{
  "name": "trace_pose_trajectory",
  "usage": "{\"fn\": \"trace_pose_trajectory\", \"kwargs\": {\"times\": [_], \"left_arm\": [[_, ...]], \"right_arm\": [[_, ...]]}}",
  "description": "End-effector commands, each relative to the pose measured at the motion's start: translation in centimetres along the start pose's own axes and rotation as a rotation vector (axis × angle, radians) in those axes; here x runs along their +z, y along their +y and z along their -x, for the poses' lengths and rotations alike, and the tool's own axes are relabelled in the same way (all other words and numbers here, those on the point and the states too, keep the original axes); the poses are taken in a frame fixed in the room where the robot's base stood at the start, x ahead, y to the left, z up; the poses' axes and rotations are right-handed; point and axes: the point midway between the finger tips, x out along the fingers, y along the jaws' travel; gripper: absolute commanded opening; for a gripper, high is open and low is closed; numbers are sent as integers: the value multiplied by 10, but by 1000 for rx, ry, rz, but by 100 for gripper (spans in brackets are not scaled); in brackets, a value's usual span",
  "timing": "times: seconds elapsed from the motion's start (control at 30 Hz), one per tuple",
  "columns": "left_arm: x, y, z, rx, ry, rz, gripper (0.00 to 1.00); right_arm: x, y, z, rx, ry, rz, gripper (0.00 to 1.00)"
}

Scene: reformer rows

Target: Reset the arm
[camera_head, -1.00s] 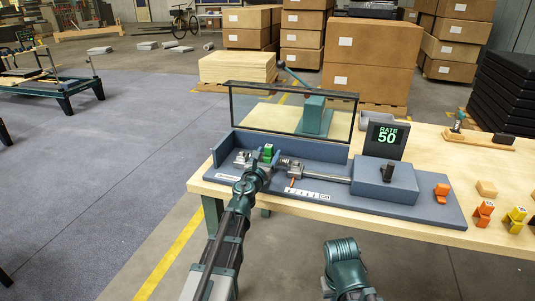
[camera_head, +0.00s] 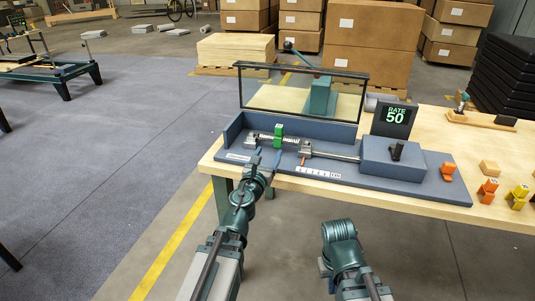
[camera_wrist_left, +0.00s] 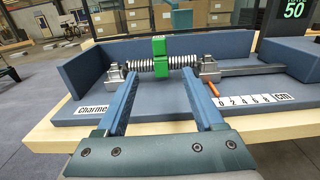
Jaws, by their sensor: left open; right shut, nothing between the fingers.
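My left gripper (camera_head: 266,164) is open and empty, in front of the blue-grey test rig on the table. In the left wrist view its two fingers (camera_wrist_left: 163,100) point at the rig, apart from the spring. A spring (camera_wrist_left: 182,63) sits between two metal clamps with a green clip (camera_wrist_left: 160,57) around its middle; the clip also shows in the head view (camera_head: 279,135). My right arm (camera_head: 341,248) is low at the bottom middle, in front of the table. Its fingertips are hidden.
A clear framed guard (camera_head: 300,93) stands up behind the spring. A display (camera_head: 394,119) reads RATE 50. Orange (camera_head: 448,171) and yellow (camera_head: 518,196) clips stand at the right. A centimetre scale (camera_head: 318,173) lies along the rig front.

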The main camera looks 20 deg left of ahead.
Motion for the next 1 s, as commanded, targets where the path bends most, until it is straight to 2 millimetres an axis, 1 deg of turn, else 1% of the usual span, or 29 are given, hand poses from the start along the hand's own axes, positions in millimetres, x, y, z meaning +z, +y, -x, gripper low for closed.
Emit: {"fn": "trace_pose_trajectory", "kwargs": {"times": [0.27, 0.37, 0.47, 0.5, 0.57, 0.6, 0.67, 0.73, 0.77, 0.8, 0.87, 0.9, 0.97, 1.0], "left_arm": [[0, 0, 0, 8, -1, 20, 69], [0, 5, 0, 64, -5, 151, 69], [-8, 14, 3, 189, -7, 440, 69], [-15, 18, 6, 253, -4, 584, 69], [-30, 22, 13, 357, 4, 798, 69], [-42, 24, 19, 428, 12, 931, 69], [-63, 22, 30, 538, 28, 1123, 69], [-90, 15, 46, 681, 51, 1335, 69], [-102, 10, 54, 747, 63, 1420, 69], [-119, 2, 66, 840, 78, 1530, 69], [-143, -13, 86, 992, 104, 1676, 69], [-158, -25, 102, 1099, 121, 1759, 69], [-177, -44, 125, 1261, 144, 1860, 69], [-187, -56, 140, 1363, 157, 1908, 69]], "right_arm": [[0, 0, 0, 0, 0, 0, 0], [0, 0, 0, 0, 0, 0, 0], [0, 0, 0, 0, 0, 0, 0], [0, 0, 0, 0, 0, 0, 0], [0, 0, 0, 0, 0, 0, 0], [0, 0, 0, 0, 0, 0, 0], [0, 0, 0, 0, 0, 0, 0], [0, 0, 0, 0, 0, 0, 0], [0, 0, 0, 0, 0, 0, 0], [0, 0, 0, 0, 0, 0, 0], [0, 0, 0, 0, 0, 0, 0], [0, 0, 0, 0, 0, 0, 0], [0, 0, 0, 0, 0, 0, 0], [0, 0, 0, 0, 0, 0, 0]]}}
